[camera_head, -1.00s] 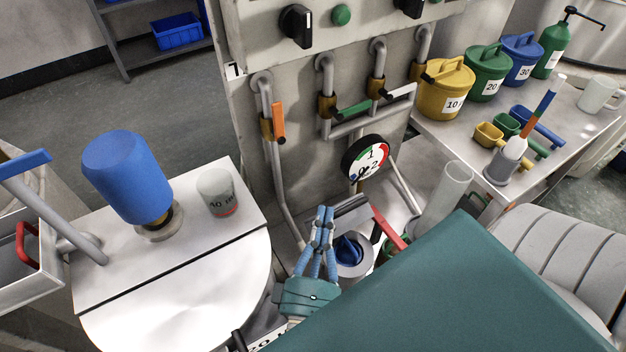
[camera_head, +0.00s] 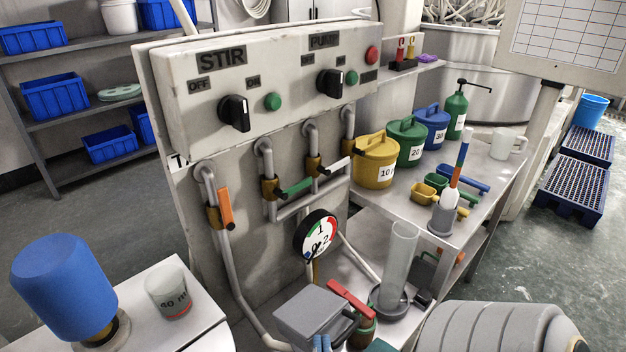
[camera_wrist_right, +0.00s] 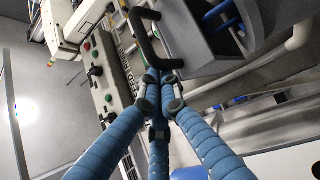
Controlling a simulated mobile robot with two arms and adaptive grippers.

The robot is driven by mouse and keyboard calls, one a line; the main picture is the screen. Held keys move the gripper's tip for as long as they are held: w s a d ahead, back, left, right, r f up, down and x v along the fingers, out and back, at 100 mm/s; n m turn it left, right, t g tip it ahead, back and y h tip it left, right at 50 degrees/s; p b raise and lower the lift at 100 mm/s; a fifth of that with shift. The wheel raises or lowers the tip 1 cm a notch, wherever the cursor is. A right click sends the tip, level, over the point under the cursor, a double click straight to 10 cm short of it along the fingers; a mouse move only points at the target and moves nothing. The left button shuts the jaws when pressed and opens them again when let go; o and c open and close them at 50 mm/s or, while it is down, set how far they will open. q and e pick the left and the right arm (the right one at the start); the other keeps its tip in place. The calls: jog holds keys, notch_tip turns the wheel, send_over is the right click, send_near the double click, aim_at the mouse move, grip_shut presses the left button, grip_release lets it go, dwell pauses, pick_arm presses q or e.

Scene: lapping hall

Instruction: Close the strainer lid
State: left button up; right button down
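The strainer lid (camera_head: 308,309) is a grey slab low in the head view, at the foot of the panel. Its black handle (camera_head: 346,327) is on its front right. The head view does not show whether the lid is seated. My right gripper (camera_head: 322,342) shows only blue fingertips at the bottom edge, just in front of the lid. In the right wrist view, the gripper (camera_wrist_right: 162,82) has its fingers drawn together, nothing seen between them. The black handle (camera_wrist_right: 147,38) is just beyond the tips; contact is unclear. The left gripper is out of view.
A red-handled valve (camera_head: 350,299) and a clear cylinder (camera_head: 399,255) stand close right of the lid. A gauge (camera_head: 317,235) and pipes are behind. A blue bottle (camera_head: 62,288) and a beaker (camera_head: 168,293) stand on the left table.

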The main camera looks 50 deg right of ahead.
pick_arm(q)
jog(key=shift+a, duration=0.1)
pick_arm(e)
jog(key=shift+f, duration=0.15)
jog(key=shift+d, duration=0.1)
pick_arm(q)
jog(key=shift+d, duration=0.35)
pick_arm(e)
jog(key=v, duration=0.7)
jog(key=shift+s, duration=0.2)
